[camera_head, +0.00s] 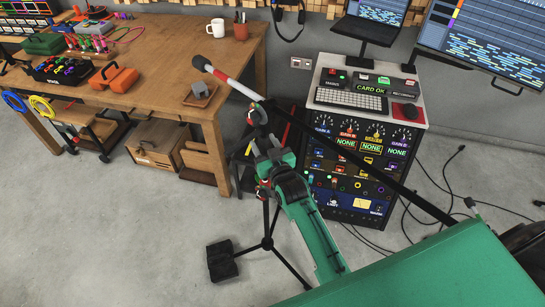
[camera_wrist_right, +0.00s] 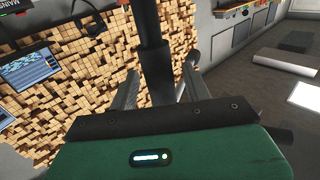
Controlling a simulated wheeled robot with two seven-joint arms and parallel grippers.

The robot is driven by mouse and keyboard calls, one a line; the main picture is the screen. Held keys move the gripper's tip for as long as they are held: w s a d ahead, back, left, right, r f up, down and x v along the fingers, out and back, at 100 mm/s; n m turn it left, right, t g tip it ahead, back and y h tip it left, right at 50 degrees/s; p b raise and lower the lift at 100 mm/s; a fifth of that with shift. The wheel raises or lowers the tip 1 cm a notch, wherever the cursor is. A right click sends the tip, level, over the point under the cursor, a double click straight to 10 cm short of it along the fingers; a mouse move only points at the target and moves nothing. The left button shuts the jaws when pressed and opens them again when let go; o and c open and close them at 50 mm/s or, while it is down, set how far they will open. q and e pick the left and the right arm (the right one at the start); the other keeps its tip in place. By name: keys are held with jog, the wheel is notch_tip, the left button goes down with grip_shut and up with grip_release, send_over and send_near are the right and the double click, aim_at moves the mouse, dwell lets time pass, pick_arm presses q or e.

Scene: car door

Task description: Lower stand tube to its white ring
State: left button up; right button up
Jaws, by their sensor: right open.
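The black microphone stand's tube (camera_wrist_right: 153,60) stands upright between the two grey fingers of my right gripper (camera_wrist_right: 158,90) in the right wrist view. The fingers are apart on either side of the tube, and the gripper is open. In the head view my right gripper (camera_head: 259,142) is at the stand's upper part, by the upper clamp with its red knob (camera_head: 250,119). A second red knob (camera_head: 263,192) sits lower. The tripod legs (camera_head: 267,243) rest on the floor. I cannot make out a white ring on the tube. My left gripper is not in view.
The long boom (camera_head: 375,168) slopes across the view, with a red-and-white section (camera_head: 236,84) near the microphone (camera_head: 201,63). A black weight (camera_head: 221,262) lies by the tripod. A wooden bench (camera_head: 165,55) stands left, a control console (camera_head: 365,140) behind. Cables lie on the right floor.

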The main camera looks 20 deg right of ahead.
jog(key=s+b, duration=0.2)
jog(key=s, duration=1.1)
jog(key=shift+s+d, duration=0.15)
jog(key=shift+d, duration=0.25)
jog(key=s+a+f+g, duration=0.1)
jog(key=s+f+g, duration=0.2)
jog(key=f, duration=0.9)
jog(key=s+f+n+g, duration=0.15)
jog(key=s+f, duration=0.25)
jog(key=f, duration=0.7)
jog(key=s+a+f+g, duration=0.1)
jog(key=s+f+g, duration=0.25)
jog(key=f, duration=0.85)
jog(key=s+d+f+g, duration=0.3)
jog(key=s+f+g, duration=0.1)
jog(key=s+f, duration=0.95)
jog(key=s+d+f+g, duration=0.1)
jog(key=s+f, duration=0.2)
jog(key=s, duration=0.3)
jog(key=s+d+f+g, duration=0.2)
jog(key=s+f, duration=0.1)
jog(key=s, duration=0.4)
jog(key=s+d+f+g+h, duration=0.1)
jog(key=s+d+f+g, duration=0.1)
jog(key=s, duration=0.4)
jog(key=shift+s+f, duration=0.35)
jog(key=shift+f, duration=0.4)
